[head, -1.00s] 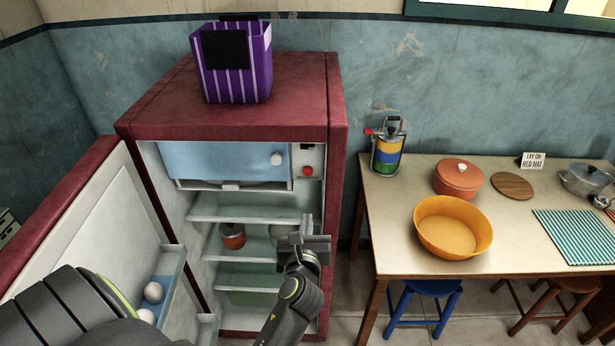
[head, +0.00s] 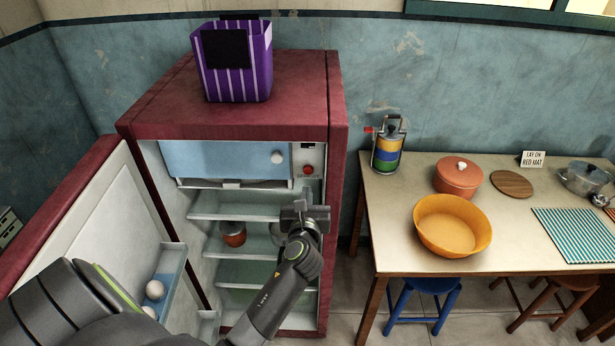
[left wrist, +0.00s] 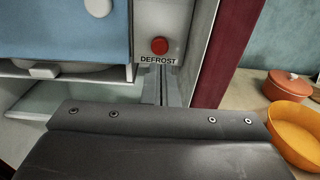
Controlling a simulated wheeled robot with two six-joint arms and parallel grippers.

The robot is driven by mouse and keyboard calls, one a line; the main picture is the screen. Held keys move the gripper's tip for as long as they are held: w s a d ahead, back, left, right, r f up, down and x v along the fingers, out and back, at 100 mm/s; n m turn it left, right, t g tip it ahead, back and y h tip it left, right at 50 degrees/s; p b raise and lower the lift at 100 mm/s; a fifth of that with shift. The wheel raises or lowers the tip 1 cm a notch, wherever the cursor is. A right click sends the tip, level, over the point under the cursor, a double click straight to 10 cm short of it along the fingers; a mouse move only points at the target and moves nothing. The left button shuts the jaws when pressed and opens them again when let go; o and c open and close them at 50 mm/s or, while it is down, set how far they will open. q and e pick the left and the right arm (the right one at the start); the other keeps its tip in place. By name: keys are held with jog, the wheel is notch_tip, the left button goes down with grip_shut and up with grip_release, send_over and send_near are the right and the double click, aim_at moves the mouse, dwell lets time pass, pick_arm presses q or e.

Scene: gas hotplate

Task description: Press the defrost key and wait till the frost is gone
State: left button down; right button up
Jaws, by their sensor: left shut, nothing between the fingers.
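The red defrost key (head: 308,170) is a round button on a pale panel at the upper right inside the open red fridge (head: 230,120). In the left wrist view the red key (left wrist: 160,46) sits above the word DEFROST. The blue freezer flap (head: 225,160) with a white knob is beside it, to the left. My left gripper (head: 299,204) is shut and empty, just below the key and apart from it. In the left wrist view its fingers (left wrist: 163,85) point up toward the key. Whether frost is behind the flap I cannot tell. My right gripper is not in view.
The fridge door (head: 95,215) stands open at the left, with eggs in its rack. Shelves (head: 250,210) hold an orange pot (head: 233,233). A table (head: 400,210) with pots stands at the right. A purple basket (head: 240,85) is on top of the fridge.

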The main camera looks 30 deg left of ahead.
aim_at(308, 171)
pick_arm(q)
jog(key=x, duration=0.7)
jog(key=shift+p, duration=0.35)
